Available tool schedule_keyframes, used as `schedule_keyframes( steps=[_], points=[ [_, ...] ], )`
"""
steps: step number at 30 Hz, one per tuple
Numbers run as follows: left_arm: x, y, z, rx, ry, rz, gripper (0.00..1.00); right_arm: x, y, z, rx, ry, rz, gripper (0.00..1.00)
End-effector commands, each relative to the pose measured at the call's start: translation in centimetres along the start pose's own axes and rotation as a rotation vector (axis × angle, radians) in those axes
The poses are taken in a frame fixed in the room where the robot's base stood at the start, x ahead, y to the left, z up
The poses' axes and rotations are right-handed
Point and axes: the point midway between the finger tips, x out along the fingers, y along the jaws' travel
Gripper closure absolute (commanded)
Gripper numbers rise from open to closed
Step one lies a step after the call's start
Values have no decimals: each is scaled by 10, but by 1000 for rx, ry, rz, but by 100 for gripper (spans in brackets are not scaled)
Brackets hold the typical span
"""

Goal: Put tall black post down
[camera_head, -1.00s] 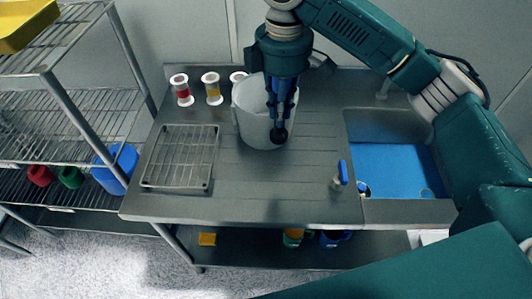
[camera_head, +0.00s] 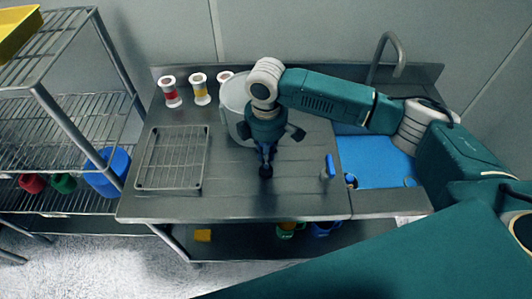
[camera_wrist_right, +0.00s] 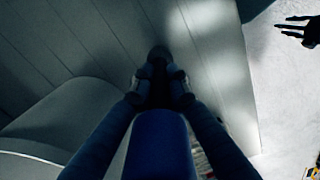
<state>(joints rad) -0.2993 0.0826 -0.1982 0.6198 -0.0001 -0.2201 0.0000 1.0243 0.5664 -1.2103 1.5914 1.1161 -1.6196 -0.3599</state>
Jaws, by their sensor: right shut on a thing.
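My right gripper (camera_head: 265,160) is over the steel counter, in front of the white bucket (camera_head: 233,105). It is shut on the tall black post (camera_head: 265,171), whose dark rounded end shows below the fingertips. In the right wrist view the dark end of the post (camera_wrist_right: 158,55) shows between the fingertips, over the counter; the rest is hard to make out. I cannot tell whether the post touches the counter. My left gripper (camera_wrist_right: 296,31) shows small and dark at the upper right of the right wrist view, with its fingers spread.
A wire rack tray (camera_head: 172,187) lies at the left of the counter. Several white spools (camera_head: 170,91) stand at the back. A blue-handled tool (camera_head: 329,166) stands near the blue sink basin (camera_head: 375,163). Bare counter (camera_head: 295,195) lies around the gripper.

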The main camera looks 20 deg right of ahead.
Motion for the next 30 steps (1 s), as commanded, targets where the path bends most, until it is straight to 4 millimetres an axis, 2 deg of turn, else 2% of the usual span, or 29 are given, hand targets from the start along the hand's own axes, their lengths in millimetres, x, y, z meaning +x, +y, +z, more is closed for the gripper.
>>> schedule_keyframes(
  steps=[10,11,13,23,26,30],
  points=[
    [-1,4,0,-1,-1,4,60,2,0,0,1,0,1,100],
    [0,4,0,0,-1,4,60,3,0,0,1,0,1,81],
    [0,4,0,0,-1,5,60,3,0,0,1,0,1,67],
    [0,4,0,1,-1,5,60,1,1,0,0,0,2,66],
    [4,4,1,1,-1,5,60,-7,1,-1,0,2,3,66],
    [13,5,2,1,0,5,60,-30,2,-1,1,3,5,66]
  ],
)
